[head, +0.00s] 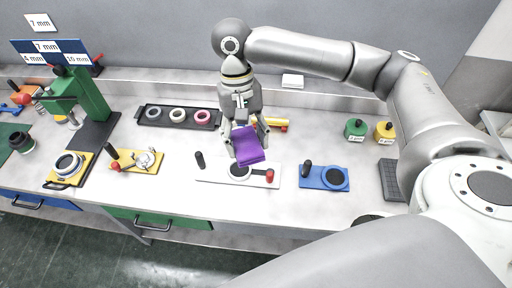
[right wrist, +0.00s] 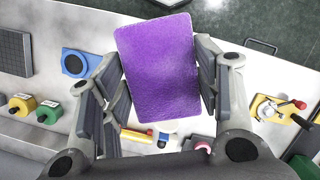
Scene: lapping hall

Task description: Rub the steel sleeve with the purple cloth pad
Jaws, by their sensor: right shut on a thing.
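My right gripper (head: 246,142) is shut on the purple cloth pad (head: 249,151), a flat, roughly rectangular block. The pad is held above a white plate (head: 212,180) at the middle of the bench and hides part of it. In the right wrist view the pad (right wrist: 157,68) sits between both fingers of the gripper (right wrist: 160,75). I cannot tell for certain which part is the steel sleeve; a silvery ring (head: 68,163) stands on a yellow tray at the left, well away from the pad. My left gripper is not in view.
The white plate carries a dark disc (head: 238,172) and a red knob (head: 269,175). A blue plate (head: 312,183) lies to its right. A black tray (head: 150,121) with three rings and a green press (head: 92,92) stand to the left. Bare bench lies between these.

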